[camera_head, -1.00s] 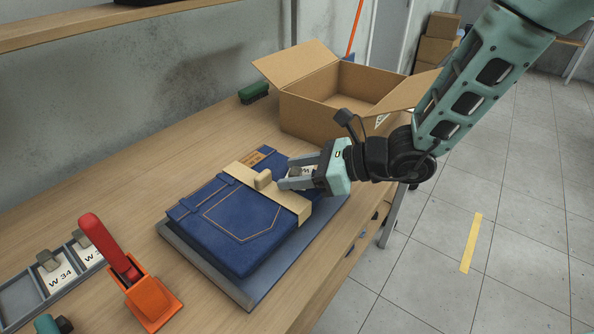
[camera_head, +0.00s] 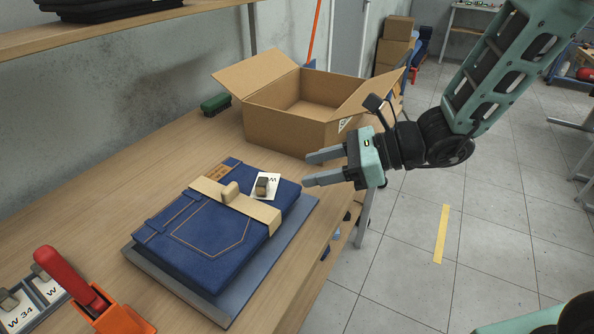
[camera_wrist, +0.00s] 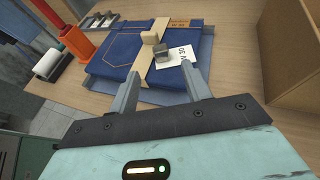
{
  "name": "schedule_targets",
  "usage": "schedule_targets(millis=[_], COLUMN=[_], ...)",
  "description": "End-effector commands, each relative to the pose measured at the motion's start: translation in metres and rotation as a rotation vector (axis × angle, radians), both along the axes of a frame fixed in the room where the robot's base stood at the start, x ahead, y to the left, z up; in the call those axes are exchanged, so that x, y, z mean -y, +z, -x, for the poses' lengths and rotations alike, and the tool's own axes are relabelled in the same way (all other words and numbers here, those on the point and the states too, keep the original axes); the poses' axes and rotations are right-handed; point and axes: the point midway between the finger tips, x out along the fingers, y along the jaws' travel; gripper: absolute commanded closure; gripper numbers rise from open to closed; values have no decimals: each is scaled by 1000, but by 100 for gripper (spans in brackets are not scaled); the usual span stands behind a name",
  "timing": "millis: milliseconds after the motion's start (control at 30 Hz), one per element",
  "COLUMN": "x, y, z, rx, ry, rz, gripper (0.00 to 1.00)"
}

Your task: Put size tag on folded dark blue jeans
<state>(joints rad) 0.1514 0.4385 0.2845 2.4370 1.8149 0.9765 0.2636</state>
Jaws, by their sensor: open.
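The folded dark blue jeans (camera_head: 206,240) lie on a grey board (camera_head: 290,240) on the bench, with a tan band (camera_head: 258,211) and its knob across them. A white size tag (camera_head: 271,180) with a small dark block on it lies on the jeans beside the band, towards the box side. In the wrist view the tag (camera_wrist: 178,55) reads W 30, and the jeans (camera_wrist: 113,54) carry a brown label. My gripper (camera_head: 315,170) is open and empty, to the right of the jeans and apart from the tag.
An open cardboard box (camera_head: 290,120) stands behind the jeans. A green brush (camera_head: 216,103) lies left of it. At the front left are a tag tray (camera_head: 40,300) with W 34 tags and an orange tool (camera_head: 122,318) with a red handle. Free floor lies right of the bench.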

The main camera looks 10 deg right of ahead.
Motion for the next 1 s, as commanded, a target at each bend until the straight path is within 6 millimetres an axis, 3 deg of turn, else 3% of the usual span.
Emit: schedule_targets(millis=[233, 367, 533, 600, 700, 833, 1000], x=[3, -16, -31, -25, -9, 13, 28], y=[4, 7, 3, -1, -6, -7, -2], z=[7, 43, 132, 163, 194, 209, 207], rx=[11, 89, 339, 472, 677, 945, 1205], ry=[27, 224, 745, 977, 1303, 1673, 1990], rz=[10, 87, 293, 385, 511, 654, 775], gripper=[52, 52, 52, 52, 52, 52, 52])
